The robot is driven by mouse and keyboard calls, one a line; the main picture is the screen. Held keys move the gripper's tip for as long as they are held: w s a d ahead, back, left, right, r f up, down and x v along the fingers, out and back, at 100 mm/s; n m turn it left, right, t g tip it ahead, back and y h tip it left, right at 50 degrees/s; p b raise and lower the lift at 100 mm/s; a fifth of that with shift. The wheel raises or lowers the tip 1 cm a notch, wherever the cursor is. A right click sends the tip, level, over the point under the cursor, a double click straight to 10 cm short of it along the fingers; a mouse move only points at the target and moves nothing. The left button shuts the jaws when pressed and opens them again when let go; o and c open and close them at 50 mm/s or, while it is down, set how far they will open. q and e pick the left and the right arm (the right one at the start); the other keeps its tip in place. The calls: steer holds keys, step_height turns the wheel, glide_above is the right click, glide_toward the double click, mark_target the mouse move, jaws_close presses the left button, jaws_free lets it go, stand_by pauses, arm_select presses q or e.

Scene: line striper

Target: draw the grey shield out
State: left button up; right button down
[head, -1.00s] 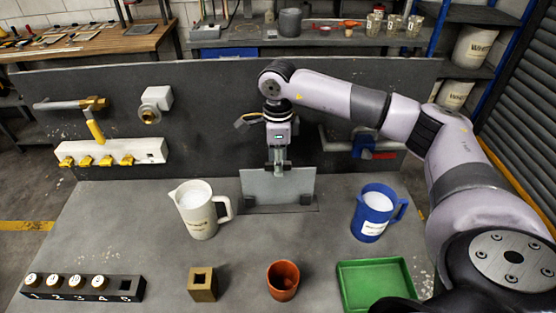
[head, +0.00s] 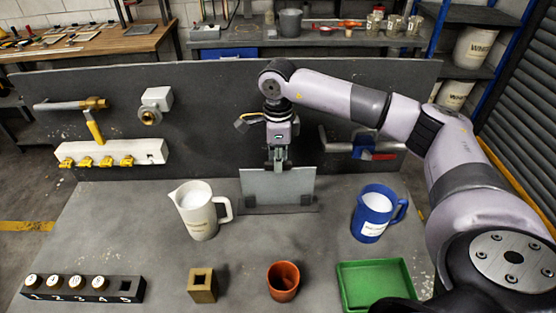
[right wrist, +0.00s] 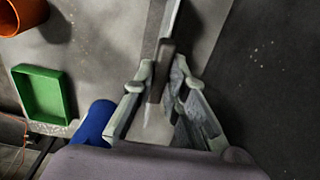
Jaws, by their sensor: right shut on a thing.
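The grey shield (head: 279,188) is a flat upright plate at the middle of the bench in the head view. Its lower edge stands at a dark base strip (head: 276,209), with a small dark block at each lower side. My right gripper (head: 277,166) points down and is shut on the shield's top edge, near its middle. In the right wrist view the shield (right wrist: 171,25) shows nearly edge-on, running up from between the fingers of my right gripper (right wrist: 155,90). Whether its lower edge is clear of the base, I cannot tell. My left gripper is not in view.
A white jug (head: 199,212) stands left of the shield and a blue jug (head: 372,213) right of it. In front are a numbered rack (head: 82,289), a brass block (head: 202,286), a brown cup (head: 283,281) and a green tray (head: 375,265). A dark panel (head: 215,110) stands behind.

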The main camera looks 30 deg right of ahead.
steer(key=shift+r, duration=0.6)
steer(key=shift+r+p, duration=2)
steer(key=shift+r, duration=1.05)
